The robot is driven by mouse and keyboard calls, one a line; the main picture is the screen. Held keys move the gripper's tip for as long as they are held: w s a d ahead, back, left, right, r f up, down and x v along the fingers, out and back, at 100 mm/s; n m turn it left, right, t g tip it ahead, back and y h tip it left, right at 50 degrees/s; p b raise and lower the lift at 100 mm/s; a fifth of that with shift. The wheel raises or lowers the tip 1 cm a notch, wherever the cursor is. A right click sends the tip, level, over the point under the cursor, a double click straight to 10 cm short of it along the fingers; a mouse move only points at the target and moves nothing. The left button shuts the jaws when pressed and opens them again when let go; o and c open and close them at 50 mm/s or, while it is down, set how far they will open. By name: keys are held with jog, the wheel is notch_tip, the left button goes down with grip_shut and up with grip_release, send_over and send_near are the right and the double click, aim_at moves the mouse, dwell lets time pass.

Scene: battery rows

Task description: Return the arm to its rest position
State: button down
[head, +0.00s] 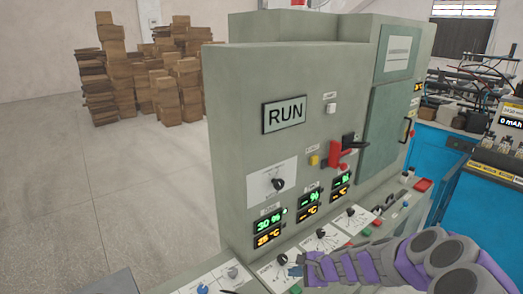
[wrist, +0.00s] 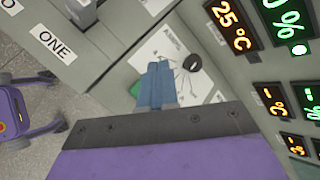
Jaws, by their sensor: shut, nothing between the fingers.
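My arm, purple and grey, reaches in from the lower right of the head view. My gripper (head: 295,271) is at its left end, low over the sloped control desk (head: 328,236) near a black dial. In the wrist view my gripper (wrist: 158,70) shows as two blue fingers pressed together, with nothing between them. Beyond the fingertips are a white plate (wrist: 172,50) with a black knob (wrist: 192,62) and a green button (wrist: 135,88) partly behind the fingers. I cannot tell whether the fingertips touch the desk.
A tall grey-green cabinet (head: 235,130) with a RUN sign (head: 285,115), a red lever (head: 338,155) and lit displays (head: 268,230) rises behind the desk. A blue bench (head: 440,165) with equipment stands at right. Stacked boxes (head: 165,90) stand at the back left; the left floor is clear.

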jog(key=s+a+r+n+g, duration=0.2)
jog(key=s+a+r+n, duration=0.35)
jog(key=s, duration=0.25)
jog(key=s+a+r+n+g, duration=0.2)
jog(key=s+a+r+n, duration=0.25)
jog(key=s+r, duration=0.3)
jog(key=s+d+r+n+g+h, duration=0.1)
jog(key=s+d+n+h, duration=0.2)
jog(key=s, duration=0.9)
jog(key=s+d+r+n+g+h, duration=0.1)
jog(key=s+d+n+g+h, duration=0.1)
jog(key=s+d, duration=0.6)
jog(key=s+n+h, duration=0.1)
jog(key=s+h, duration=0.1)
jog(key=s, duration=0.3)
jog(key=shift+r+g, duration=0.3)
